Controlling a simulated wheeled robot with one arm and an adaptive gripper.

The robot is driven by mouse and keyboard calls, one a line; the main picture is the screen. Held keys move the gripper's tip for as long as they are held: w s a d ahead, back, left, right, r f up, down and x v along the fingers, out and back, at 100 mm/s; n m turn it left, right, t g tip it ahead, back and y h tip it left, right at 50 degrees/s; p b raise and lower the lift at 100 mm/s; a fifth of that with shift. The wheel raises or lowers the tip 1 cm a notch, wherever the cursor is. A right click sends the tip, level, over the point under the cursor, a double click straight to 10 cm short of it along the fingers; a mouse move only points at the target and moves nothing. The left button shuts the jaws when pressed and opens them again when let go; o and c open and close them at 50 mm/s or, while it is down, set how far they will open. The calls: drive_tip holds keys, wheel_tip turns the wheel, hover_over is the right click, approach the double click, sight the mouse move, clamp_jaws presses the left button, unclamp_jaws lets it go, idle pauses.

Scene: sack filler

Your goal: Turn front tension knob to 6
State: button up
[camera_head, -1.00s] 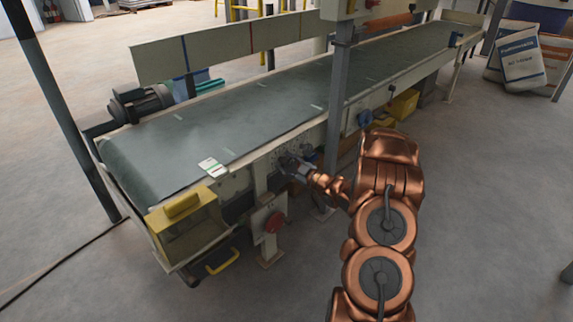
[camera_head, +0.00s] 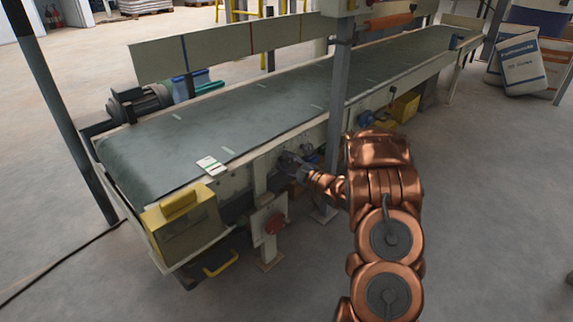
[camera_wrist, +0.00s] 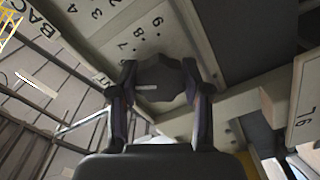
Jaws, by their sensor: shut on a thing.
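The front tension knob (camera_wrist: 166,76) is a dark, lobed knob with a short white mark on its face. In the wrist view it sits between the two fingers of my gripper (camera_wrist: 166,84), which is shut on it from both sides. Behind it is a pale dial plate (camera_wrist: 125,30) with printed numbers; 3, 4, 7, 8 and 9 can be read, and the knob and fingers hide others. I cannot tell which number the knob is set to. In the head view my gripper (camera_head: 293,164) is at the conveyor's near side panel, and the knob is too small to make out.
The conveyor belt (camera_head: 250,110) runs above the dial, with a white card (camera_head: 211,165) on it. A yellow box (camera_head: 182,226) and a red round control (camera_head: 274,224) lie left of my gripper. A grey post (camera_head: 337,100) stands just right. Open floor lies at right.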

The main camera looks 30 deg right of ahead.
drive_tip(key=shift+a+r, duration=0.1)
drive_tip(key=o, duration=1.2)
drive_tip(key=v, duration=1.2)
drive_tip(key=shift+r, duration=0.1)
